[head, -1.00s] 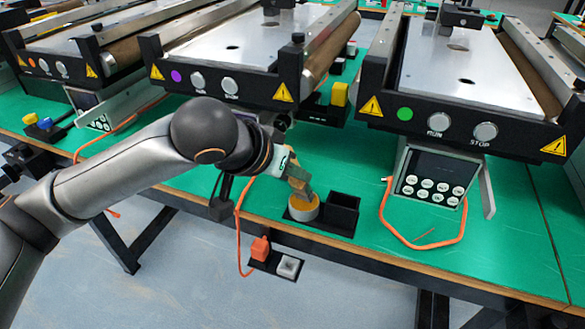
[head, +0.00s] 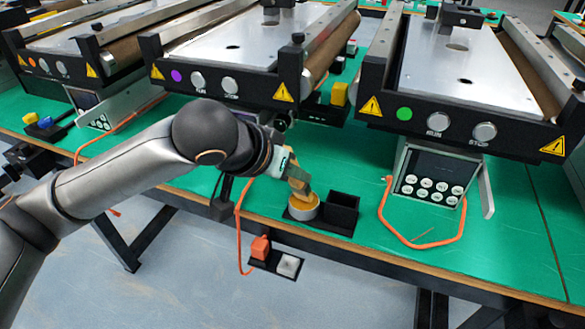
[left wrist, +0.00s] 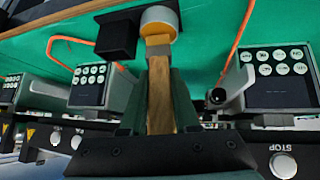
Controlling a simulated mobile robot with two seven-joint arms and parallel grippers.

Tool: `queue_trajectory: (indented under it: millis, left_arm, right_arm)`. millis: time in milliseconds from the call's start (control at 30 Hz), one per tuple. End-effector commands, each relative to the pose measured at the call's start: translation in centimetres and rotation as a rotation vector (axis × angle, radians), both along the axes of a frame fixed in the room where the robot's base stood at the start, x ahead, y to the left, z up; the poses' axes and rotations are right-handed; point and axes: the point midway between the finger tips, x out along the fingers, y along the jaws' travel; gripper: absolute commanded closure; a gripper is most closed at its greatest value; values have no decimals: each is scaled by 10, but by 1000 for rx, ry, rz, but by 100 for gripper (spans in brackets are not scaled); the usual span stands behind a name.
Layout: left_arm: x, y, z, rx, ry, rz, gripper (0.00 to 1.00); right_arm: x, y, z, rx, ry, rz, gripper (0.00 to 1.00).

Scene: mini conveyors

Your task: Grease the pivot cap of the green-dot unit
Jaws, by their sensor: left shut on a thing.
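The green-dot unit is the conveyor (head: 460,70) at the right in the head view, with a green dot (head: 404,114) on its black front panel. I cannot clearly make out its pivot cap. My left gripper (head: 287,165) is shut on a wooden-handled brush (head: 298,184), which also shows in the left wrist view (left wrist: 159,95). The brush points down, its tip at a round tin (head: 303,210) with orange-yellow contents. Whether the tip touches the contents cannot be told. The tin also shows in the left wrist view (left wrist: 160,17). My right gripper is not in view.
A black open holder (head: 342,212) stands right beside the tin. An orange cable (head: 385,228) loops on the green bench below the green-dot unit's keypad panel (head: 430,180). The purple-dot conveyor (head: 230,50) stands to the left.

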Motion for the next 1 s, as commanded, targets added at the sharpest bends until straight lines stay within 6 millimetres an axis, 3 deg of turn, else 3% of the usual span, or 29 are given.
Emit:
queue_trajectory:
  millis: [200, 700, 1000]
  left_arm:
    - [0, 0, 25, -2, -3, -1, 100]
    - [0, -1, 65, -3, -3, -1, 100]
    - [0, -1, 67, -3, -4, -1, 100]
  right_arm:
    - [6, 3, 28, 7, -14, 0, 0]
    - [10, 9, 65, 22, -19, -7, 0]
    - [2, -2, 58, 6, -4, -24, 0]
